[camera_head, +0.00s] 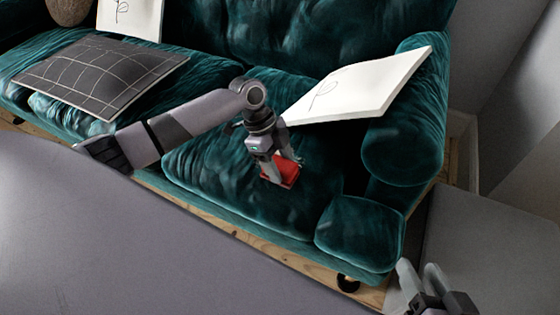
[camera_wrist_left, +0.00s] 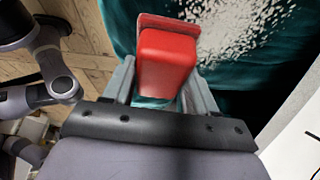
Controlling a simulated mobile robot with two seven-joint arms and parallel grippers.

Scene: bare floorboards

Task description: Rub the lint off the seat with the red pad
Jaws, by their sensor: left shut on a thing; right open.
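The red pad (camera_head: 286,171) is held between the fingers of my left gripper (camera_head: 274,170), low over the front of the right seat cushion. In the left wrist view the red pad (camera_wrist_left: 166,62) sits between the fingers of my left gripper (camera_wrist_left: 160,85). A patch of white lint (camera_wrist_left: 238,28) lies on the teal seat (camera_wrist_left: 290,70), just beyond and right of the pad. I cannot tell whether the pad touches the seat. In the head view the lint is not clearly visible. My right gripper (camera_head: 420,280) is open and empty at the lower right, in front of the sofa.
A white drawn-on pillow or panel (camera_head: 360,88) leans at the sofa's right arm. A dark gridded panel (camera_head: 102,75) lies on the left seat, with another white panel (camera_head: 130,18) behind it.

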